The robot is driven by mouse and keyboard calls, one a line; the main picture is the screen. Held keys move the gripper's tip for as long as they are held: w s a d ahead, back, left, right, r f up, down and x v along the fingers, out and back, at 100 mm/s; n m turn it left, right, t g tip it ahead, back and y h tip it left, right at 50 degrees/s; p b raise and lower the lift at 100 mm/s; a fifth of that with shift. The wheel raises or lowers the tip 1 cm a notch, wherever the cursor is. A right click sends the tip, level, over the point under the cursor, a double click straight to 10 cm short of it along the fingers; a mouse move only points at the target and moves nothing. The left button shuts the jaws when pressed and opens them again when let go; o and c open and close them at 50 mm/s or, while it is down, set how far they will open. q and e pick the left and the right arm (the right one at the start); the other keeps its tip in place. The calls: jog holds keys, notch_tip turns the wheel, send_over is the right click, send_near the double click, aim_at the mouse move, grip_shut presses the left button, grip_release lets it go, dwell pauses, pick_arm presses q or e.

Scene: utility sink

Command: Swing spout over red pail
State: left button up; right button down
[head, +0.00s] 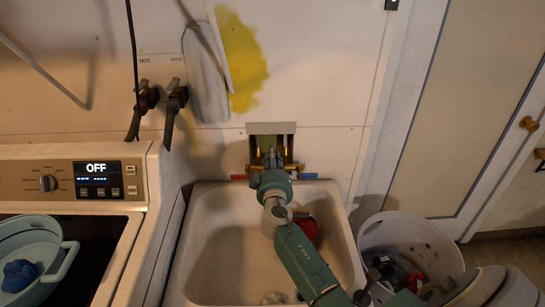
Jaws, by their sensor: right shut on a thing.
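The faucet (292,166) is on the wall behind the sink, with a red handle (240,177) on the left and a blue handle (308,176) on the right. My right gripper (271,158) is at the faucet's middle, shut on the spout, which it and my arm largely hide. The red pail (307,228) sits in the sink, right of my right arm, which partly covers it. I cannot tell exactly where the spout's outlet points. My left gripper is not in view.
The white sink (205,260) has bare floor left of my arm. A washing machine (140,190) with a blue tub (62,262) stands left. A white laundry basket (440,250) stands right. Hoses (170,120) hang on the wall.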

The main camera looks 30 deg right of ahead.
jog(key=shift+f, duration=0.1)
jog(key=shift+s+d+n+y, duration=0.2)
jog(key=shift+d+n+y, duration=0.05)
jog(key=shift+n+y, duration=0.15)
jog(key=d+n+y, duration=0.1)
jog(key=n+y, duration=0.1)
jog(key=y, duration=0.1)
jog(key=d+n+t+y, duration=0.1)
jog(key=n+y, duration=0.2)
jog(key=y, duration=0.1)
jog(key=d+n+t+y, duration=0.1)
jog(key=d+n+y, duration=0.1)
jog(key=y, duration=0.2)
jog(key=shift+s+f, duration=0.15)
jog(key=shift+s, duration=0.15)
jog(key=shift+a+y, duration=0.1)
jog(key=shift+y, duration=0.2)
